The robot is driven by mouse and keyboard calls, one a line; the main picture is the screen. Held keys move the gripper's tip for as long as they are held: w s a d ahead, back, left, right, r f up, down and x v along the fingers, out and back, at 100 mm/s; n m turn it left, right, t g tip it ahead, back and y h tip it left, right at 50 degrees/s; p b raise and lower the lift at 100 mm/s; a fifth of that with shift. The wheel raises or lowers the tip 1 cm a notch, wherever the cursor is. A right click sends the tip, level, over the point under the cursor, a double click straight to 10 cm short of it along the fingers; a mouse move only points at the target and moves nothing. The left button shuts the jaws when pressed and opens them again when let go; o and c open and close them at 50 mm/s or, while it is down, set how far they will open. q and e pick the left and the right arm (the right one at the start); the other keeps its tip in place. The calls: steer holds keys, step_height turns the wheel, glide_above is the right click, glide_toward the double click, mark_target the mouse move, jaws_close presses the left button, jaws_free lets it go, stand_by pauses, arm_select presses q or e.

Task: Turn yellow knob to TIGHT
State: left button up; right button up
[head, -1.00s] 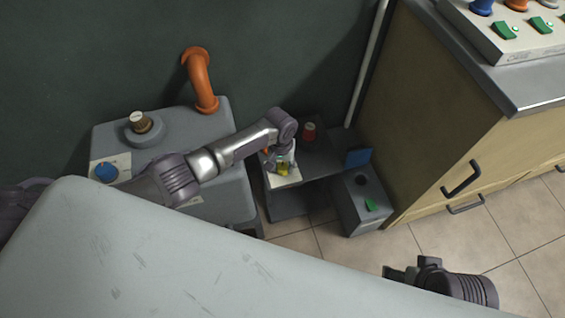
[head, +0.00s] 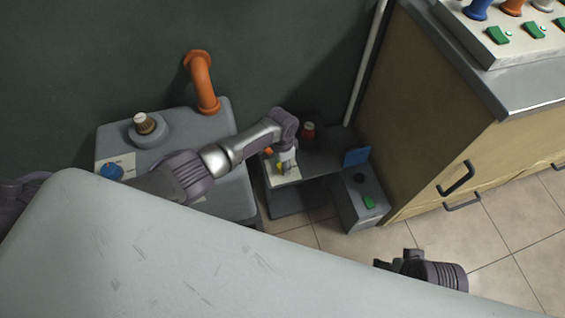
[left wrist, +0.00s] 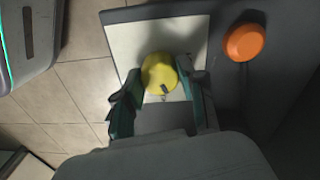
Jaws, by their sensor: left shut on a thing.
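The yellow knob (left wrist: 158,74) sits on a white panel (left wrist: 196,33) in the left wrist view. A dark mark shows on its lower face, and I cannot read any label on the panel. My left gripper (left wrist: 161,92) is shut on the knob, with one finger on each side of it. In the head view, my left gripper (head: 284,166) reaches down over the white panel (head: 290,176) and mostly hides the knob. My right gripper (head: 390,264) hangs over the floor at the lower right, and its jaw opening is unclear.
An orange button (left wrist: 244,42) stands right of the panel. A grey box with a green switch (head: 369,202) and a blue plate (head: 356,156) are beside the shelf. A red-brown knob (head: 308,130) is behind. A cabinet (head: 440,130) bounds the right; floor tiles (head: 350,238) are clear.

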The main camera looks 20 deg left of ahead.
arm_select(q)
steer(key=shift+m, duration=2.2)
steer(key=o, duration=1.1)
steer(key=shift+o, duration=0.2)
step_height(320, 180, up, 12)
steer(key=shift+w, duration=0.25)
steer(key=shift+s+f, duration=0.1)
